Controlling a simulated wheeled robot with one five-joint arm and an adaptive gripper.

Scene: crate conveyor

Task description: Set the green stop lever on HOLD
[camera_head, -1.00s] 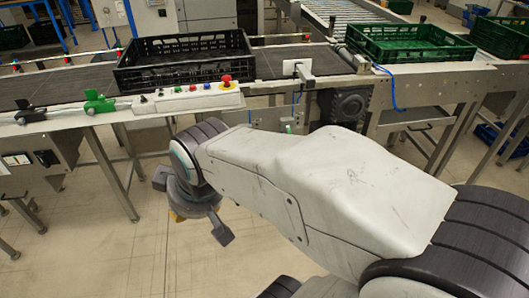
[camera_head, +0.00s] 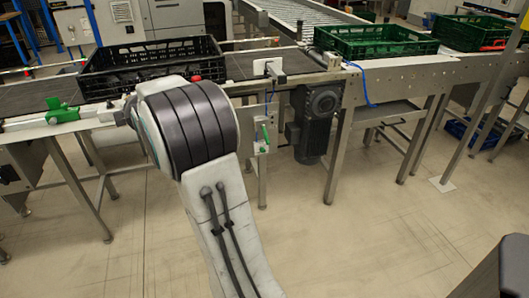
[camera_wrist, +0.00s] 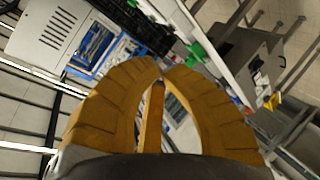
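A small green lever (camera_head: 263,134) stands on a bracket below the near side of the conveyor, right of my arm in the head view. A green clamp-like handle (camera_head: 62,110) sits on the conveyor's near rail at the left; I cannot tell from these views which green part is the stop lever, and no HOLD mark is readable.
A black crate (camera_head: 95,84) stands on the conveyor (camera_head: 30,105). A red button (camera_head: 195,78) shows beside my arm. Green crates (camera_head: 372,52) stand at the right. A motor (camera_head: 318,103) hangs under the conveyor.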

